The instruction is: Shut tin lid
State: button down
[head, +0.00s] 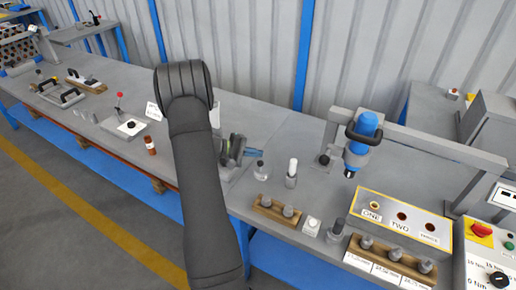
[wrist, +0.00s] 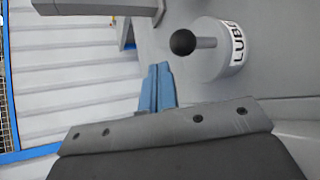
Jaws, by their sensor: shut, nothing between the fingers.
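A round pale grey tin (wrist: 222,68) labelled LUBE shows in the wrist view, with a black ball knob (wrist: 183,42) on a short stem standing out of its top. A small black-knobbed item (head: 325,159) beside the blue press in the head view appears to be the same tin. I cannot tell whether its lid is fully shut. My gripper (head: 253,153) has blue fingers, which also show in the wrist view (wrist: 158,85). They are shut together and empty, pointing right over the bench, apart from the tin. My arm hides part of the bench.
A blue press (head: 363,135) stands to the right of the tin. In front are a wooden block with pegs (head: 277,212) and a box with holes marked ONE and TWO (head: 385,208). The corrugated wall is behind.

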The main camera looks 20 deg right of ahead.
jog(key=shift+s+a+f, duration=0.6)
jog(key=shift+a+f, duration=0.05)
jog(key=shift+f, duration=0.25)
jog(key=shift+a, duration=0.1)
jog(key=v, duration=1.7)
jog(key=x, duration=1.7)
jog(key=shift+f, duration=0.1)
